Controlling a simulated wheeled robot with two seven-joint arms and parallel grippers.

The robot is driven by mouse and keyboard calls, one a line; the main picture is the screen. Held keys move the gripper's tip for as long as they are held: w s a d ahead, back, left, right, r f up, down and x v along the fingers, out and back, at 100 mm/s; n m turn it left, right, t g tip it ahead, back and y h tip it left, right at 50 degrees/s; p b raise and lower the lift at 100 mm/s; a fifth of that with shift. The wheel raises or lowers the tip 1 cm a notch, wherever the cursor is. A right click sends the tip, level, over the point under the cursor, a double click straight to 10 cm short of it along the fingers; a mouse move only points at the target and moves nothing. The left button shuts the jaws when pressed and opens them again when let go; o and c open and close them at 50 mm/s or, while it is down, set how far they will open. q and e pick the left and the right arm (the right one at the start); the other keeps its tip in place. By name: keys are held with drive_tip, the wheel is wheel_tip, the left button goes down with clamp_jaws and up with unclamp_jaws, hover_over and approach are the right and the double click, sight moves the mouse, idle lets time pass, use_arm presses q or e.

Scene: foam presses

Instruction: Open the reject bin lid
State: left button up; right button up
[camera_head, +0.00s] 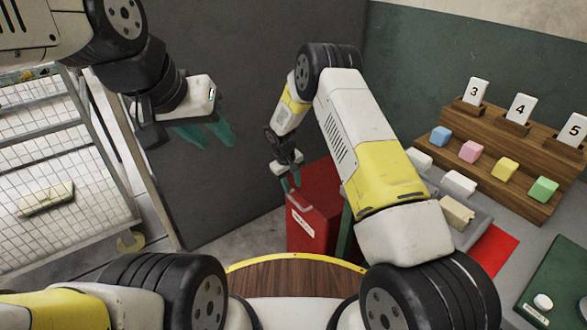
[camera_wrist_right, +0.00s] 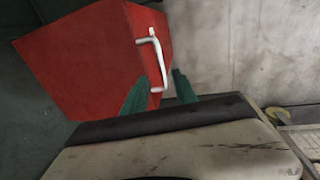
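The red reject bin (camera_head: 312,222) stands on the floor below the middle of the head view, with a white label on its front. Its lid looks down, but my right arm partly covers the bin. My right gripper (camera_head: 291,183) is at the bin's upper left edge. In the right wrist view the red bin (camera_wrist_right: 75,65) carries a white bar handle (camera_wrist_right: 157,60). The green fingers of my right gripper (camera_wrist_right: 160,82) are apart, with the handle's lower end between them; I cannot tell if they touch it. My left gripper (camera_head: 208,133) is open and empty, high at the left.
A wire cage (camera_head: 60,150) with a pale block (camera_head: 46,198) stands at the left. A dark partition (camera_head: 240,90) is behind my grippers. At the right are a wooden stepped rack (camera_head: 490,160) with coloured blocks and numbered cards, and a grey tray (camera_head: 478,225).

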sight(295, 201)
drive_tip(key=f, duration=0.3)
drive_tip(key=w+f, duration=0.1)
drive_tip(key=f, duration=0.5)
drive_tip(key=shift+w+d, duration=0.35)
drive_tip(key=shift+d, duration=0.05)
clamp_jaws()
idle(1.0)
